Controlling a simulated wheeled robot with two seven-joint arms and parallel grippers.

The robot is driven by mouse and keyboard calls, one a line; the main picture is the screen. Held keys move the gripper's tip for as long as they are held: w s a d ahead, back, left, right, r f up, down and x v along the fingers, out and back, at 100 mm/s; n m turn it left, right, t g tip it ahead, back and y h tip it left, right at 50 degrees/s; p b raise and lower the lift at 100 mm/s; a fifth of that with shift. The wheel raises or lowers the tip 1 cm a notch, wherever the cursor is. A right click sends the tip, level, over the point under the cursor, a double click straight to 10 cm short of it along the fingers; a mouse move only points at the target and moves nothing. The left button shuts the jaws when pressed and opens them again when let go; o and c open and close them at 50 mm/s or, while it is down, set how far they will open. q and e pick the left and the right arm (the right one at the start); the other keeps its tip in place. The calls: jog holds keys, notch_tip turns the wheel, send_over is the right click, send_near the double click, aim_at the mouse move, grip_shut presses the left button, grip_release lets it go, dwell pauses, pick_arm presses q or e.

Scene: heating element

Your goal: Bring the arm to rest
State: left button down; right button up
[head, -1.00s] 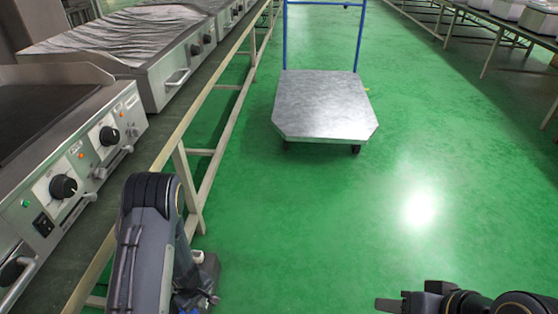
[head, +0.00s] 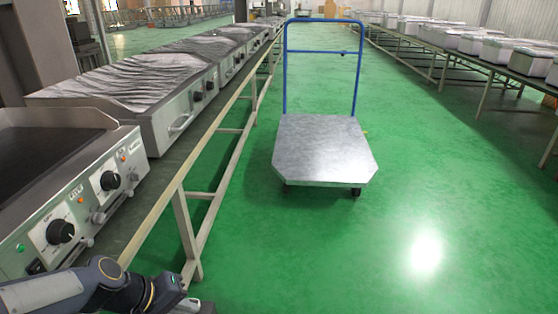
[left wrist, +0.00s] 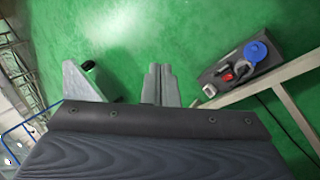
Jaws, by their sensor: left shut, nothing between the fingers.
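My left arm comes in at the lower left of the head view, beside the bench edge. Its left gripper (head: 192,304) is at the bottom edge of that view, partly cut off. In the left wrist view the two grey fingers (left wrist: 159,86) are pressed together with nothing between them, over the green floor. My right arm and right gripper do not show in either view now.
A bench (head: 222,122) with grey heating units (head: 92,187) runs along the left, close to my left arm. A flat cart (head: 324,150) with a blue handle stands ahead on the green floor. Another bench (head: 489,72) with white boxes is at the right.

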pick_arm(q)
jog(key=s+a+r+m+t+y+p, duration=0.15)
jog(key=s+r+m, duration=0.4)
jog(key=s, duration=0.85)
notch_tip(320, 180, up, 34)
jog(key=n+p, duration=0.1)
jog(key=p, duration=3)
jog(key=shift+w+f, duration=0.15)
jog(key=shift+f, duration=0.05)
jog(key=shift+d+y, duration=0.1)
jog(key=shift+y, duration=0.15)
